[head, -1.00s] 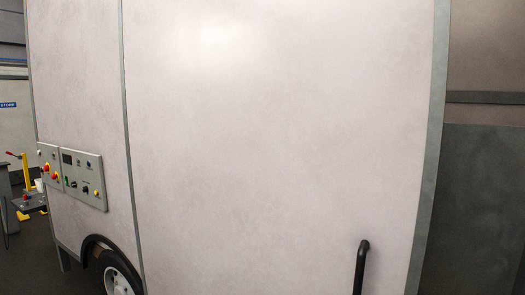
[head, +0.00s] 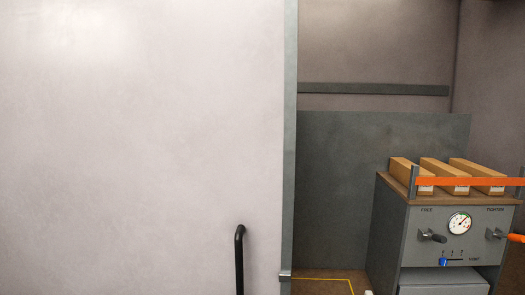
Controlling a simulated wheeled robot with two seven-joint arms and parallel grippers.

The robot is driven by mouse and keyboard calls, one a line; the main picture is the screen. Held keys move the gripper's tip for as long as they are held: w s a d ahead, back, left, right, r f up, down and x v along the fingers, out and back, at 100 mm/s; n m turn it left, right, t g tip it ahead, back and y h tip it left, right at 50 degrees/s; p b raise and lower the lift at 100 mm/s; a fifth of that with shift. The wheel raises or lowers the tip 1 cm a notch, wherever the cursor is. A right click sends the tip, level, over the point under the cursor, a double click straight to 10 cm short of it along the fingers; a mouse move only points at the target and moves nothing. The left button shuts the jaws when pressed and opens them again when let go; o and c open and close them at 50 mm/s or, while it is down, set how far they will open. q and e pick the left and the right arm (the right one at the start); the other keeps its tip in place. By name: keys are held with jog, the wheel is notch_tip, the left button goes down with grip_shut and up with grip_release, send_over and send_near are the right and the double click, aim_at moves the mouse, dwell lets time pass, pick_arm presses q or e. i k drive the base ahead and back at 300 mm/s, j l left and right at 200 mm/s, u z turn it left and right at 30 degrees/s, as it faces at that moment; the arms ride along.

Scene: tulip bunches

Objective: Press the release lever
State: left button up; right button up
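A grey cabinet (head: 390,228) stands at the right. On its front, a dark-handled lever (head: 432,237) sits under a label that seems to read FREE, which fits the release lever. An orange-handled lever (head: 515,238) sits under the label TIGHTEN at the right edge, partly cut off. A round white gauge (head: 459,223) is between the two levers. A small blue knob (head: 443,262) sits on a slider below the gauge. Neither of my grippers is in view.
Several long cardboard boxes (head: 441,174) lie on the cabinet top behind an orange strap (head: 470,182). A large pale panel (head: 140,150) fills the left, with a black handrail (head: 239,262) in front. A yellow line (head: 322,280) marks the brown floor left of the cabinet.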

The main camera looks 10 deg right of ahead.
aim_at(441, 238)
jog(key=z, duration=1.6)
